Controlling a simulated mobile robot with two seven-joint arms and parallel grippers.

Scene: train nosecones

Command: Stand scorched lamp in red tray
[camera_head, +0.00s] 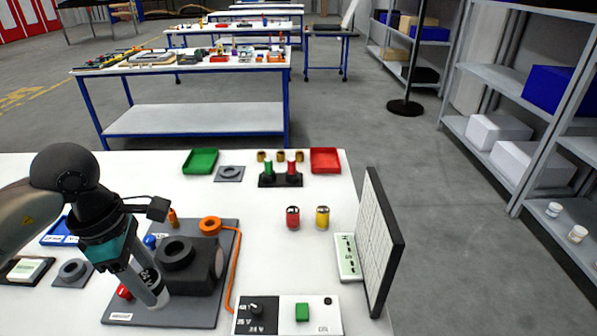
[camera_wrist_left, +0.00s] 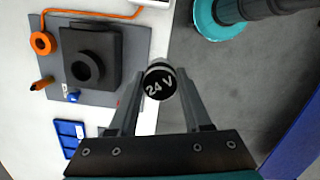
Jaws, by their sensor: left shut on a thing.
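My left gripper (camera_head: 146,275) comes in from the left, pointing down over the front left of the table. It is shut on a small cylindrical lamp, whose black end marked "24 V" (camera_wrist_left: 160,84) faces the left wrist camera between the fingers. Most of the lamp's body is hidden, so I cannot tell how scorched it is. The red tray (camera_head: 325,160) lies at the back right of the table, empty and well away from the gripper. My right gripper is not in view.
A grey board (camera_head: 190,318) with a dark block (camera_head: 195,278) and orange cable (camera_head: 237,262) is beside the gripper. Red (camera_head: 293,218) and yellow (camera_head: 322,217) cylinders stand mid-table.

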